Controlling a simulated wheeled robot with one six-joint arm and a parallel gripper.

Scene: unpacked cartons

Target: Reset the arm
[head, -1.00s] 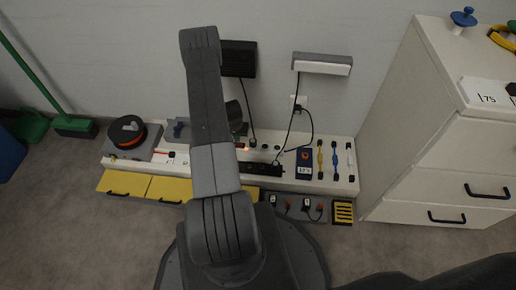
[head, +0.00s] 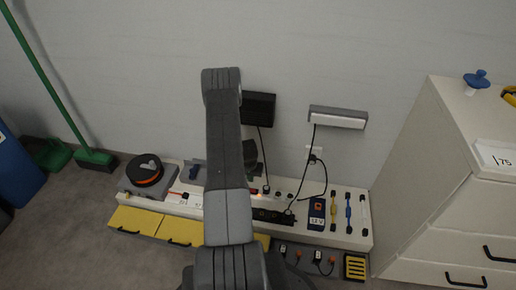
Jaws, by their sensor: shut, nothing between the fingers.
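My arm rises through the middle of the head view, with its grey links folded upward in front of the wall. A small dark part of the arm shows behind the upper link, just to its right. My gripper cannot be made out; the links hide that end of the arm. No held object shows.
A low white bench (head: 283,235) with tools, a black and orange reel (head: 145,170) and yellow drawers (head: 135,221) lies along the wall. A white cabinet (head: 425,190) stands right. A green broom (head: 95,160) and blue bin (head: 15,170) are left. Floor at lower left is clear.

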